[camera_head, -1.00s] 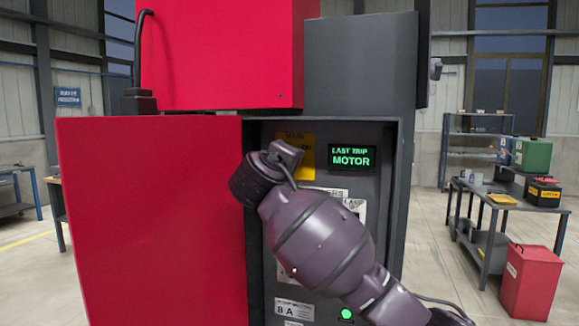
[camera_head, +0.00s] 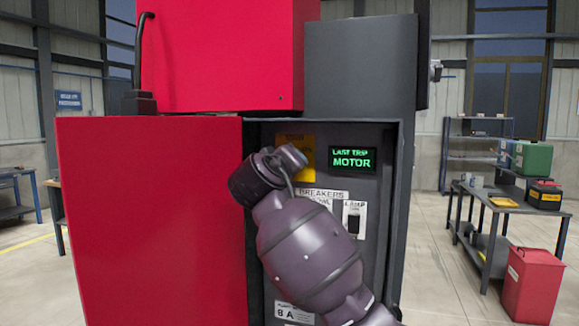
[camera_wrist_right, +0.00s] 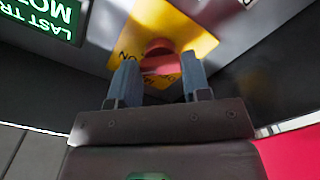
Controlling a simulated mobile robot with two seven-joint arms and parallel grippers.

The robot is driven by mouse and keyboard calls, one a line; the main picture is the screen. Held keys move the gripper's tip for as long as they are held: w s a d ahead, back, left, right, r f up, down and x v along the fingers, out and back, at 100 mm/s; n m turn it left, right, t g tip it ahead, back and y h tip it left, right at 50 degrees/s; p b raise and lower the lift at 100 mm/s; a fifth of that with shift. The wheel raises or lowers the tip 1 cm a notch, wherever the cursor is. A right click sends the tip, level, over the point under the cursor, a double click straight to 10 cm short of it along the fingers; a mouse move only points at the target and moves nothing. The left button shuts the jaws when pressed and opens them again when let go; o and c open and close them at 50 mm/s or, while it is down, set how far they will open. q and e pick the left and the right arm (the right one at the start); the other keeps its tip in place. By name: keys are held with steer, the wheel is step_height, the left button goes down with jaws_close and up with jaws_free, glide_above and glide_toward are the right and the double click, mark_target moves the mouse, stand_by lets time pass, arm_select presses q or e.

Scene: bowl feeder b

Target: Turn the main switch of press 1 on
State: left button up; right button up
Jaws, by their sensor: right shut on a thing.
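The main switch is a red rotary knob (camera_wrist_right: 158,58) on a yellow plate (camera_wrist_right: 200,42) in the right wrist view. My right gripper (camera_wrist_right: 160,72) has one finger on each side of the knob's grip and is shut on it. Lettering on the plate beside the knob appears inverted and is partly covered. In the head view the yellow plate (camera_head: 309,165) shows at the top left of the open cabinet, with my right wrist in front of it. The knob is hidden there, and I cannot read its exact position. My left gripper is not in view.
A lit green display (camera_head: 352,159) reads "LAST TRIP MOTOR". Below it are a breakers label (camera_head: 322,196) and a black switch on a white plate (camera_head: 353,222). The red cabinet door (camera_head: 150,220) stands left of the opening. A workbench (camera_head: 500,200) and red bin (camera_head: 533,285) stand right.

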steer(key=shift+f, duration=0.1)
steer(key=o, duration=0.9)
steer(key=shift+o, duration=0.2)
steer(key=shift+s, duration=0.1)
steer(key=v, duration=1)
steer(key=shift+s+a+b, duration=0.15)
steer(key=shift+s+b, duration=0.2)
steer(key=shift+b, duration=0.1)
